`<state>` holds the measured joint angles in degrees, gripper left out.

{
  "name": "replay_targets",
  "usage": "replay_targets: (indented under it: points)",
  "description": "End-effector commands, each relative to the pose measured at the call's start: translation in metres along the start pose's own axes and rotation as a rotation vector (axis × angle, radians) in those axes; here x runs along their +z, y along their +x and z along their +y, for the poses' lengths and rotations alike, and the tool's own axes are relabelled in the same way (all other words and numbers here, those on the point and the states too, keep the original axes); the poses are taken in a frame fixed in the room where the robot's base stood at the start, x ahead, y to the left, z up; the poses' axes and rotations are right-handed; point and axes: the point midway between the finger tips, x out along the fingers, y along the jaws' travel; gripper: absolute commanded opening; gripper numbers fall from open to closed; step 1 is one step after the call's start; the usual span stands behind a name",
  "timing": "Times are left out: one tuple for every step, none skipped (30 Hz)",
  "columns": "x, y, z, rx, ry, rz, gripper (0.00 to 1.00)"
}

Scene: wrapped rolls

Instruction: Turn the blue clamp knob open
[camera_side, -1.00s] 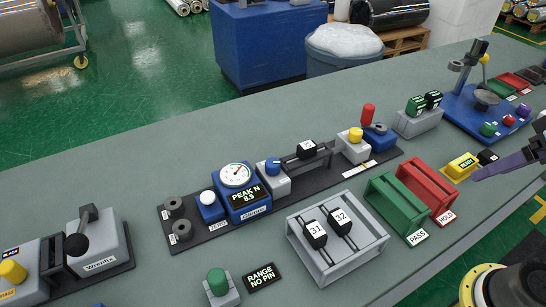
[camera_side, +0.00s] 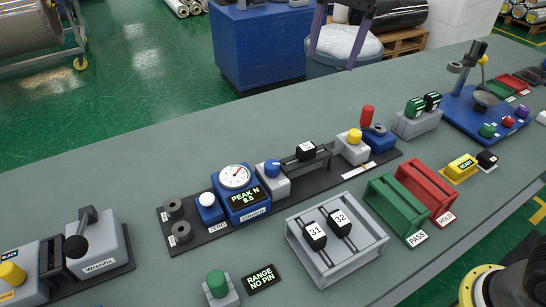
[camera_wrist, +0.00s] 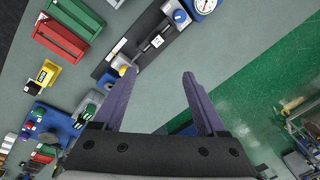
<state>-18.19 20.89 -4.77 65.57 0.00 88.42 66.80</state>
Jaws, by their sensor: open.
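The blue clamp knob (camera_side: 272,168) sits on a small grey block (camera_side: 275,186), right of the blue gauge box (camera_side: 246,203) in the side view. In the wrist view the knob (camera_wrist: 180,16) is near the top edge. My gripper (camera_side: 331,61) is open and empty, with its purple fingers spread. It hangs high at the top of the side view, up and to the right of the knob and clear of it. Its fingers also show in the wrist view (camera_wrist: 159,73), with bench and floor behind them.
A black sample (camera_side: 305,151) sits on the rails right of the knob. Beyond it are a yellow knob (camera_side: 355,136) and a red-topped post (camera_side: 367,115). A grey rack (camera_side: 380,245) and green (camera_side: 396,208) and red (camera_side: 428,188) trays stand in front. The back bench strip is clear.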

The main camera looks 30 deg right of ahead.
Motion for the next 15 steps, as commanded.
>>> replay_targets:
  points:
    - [0.005,0.019,-0.019,0.024,-0.013,-0.015,0.74]
    - [0.008,0.029,-0.029,0.035,-0.021,-0.021,0.74]
    - [0.012,0.042,-0.041,0.047,-0.036,-0.028,0.74]
    - [0.016,0.052,-0.048,0.057,-0.048,-0.034,0.74]
    - [0.019,0.062,-0.055,0.066,-0.059,-0.039,0.74]
    - [0.024,0.075,-0.063,0.079,-0.072,-0.045,0.74]
    - [0.028,0.085,-0.067,0.089,-0.081,-0.050,0.74]
    - [0.031,0.093,-0.071,0.100,-0.090,-0.055,0.74]
    - [0.036,0.104,-0.074,0.116,-0.100,-0.062,0.74]
    - [0.039,0.111,-0.075,0.128,-0.106,-0.067,0.74]
    - [0.042,0.117,-0.075,0.138,-0.111,-0.071,0.74]
    - [0.045,0.122,-0.076,0.148,-0.117,-0.075,0.74]
    - [0.047,0.126,-0.076,0.153,-0.121,-0.077,0.74]
    - [0.049,0.129,-0.076,0.157,-0.125,-0.079,0.74]
    - [0.051,0.131,-0.076,0.157,-0.128,-0.079,0.74]
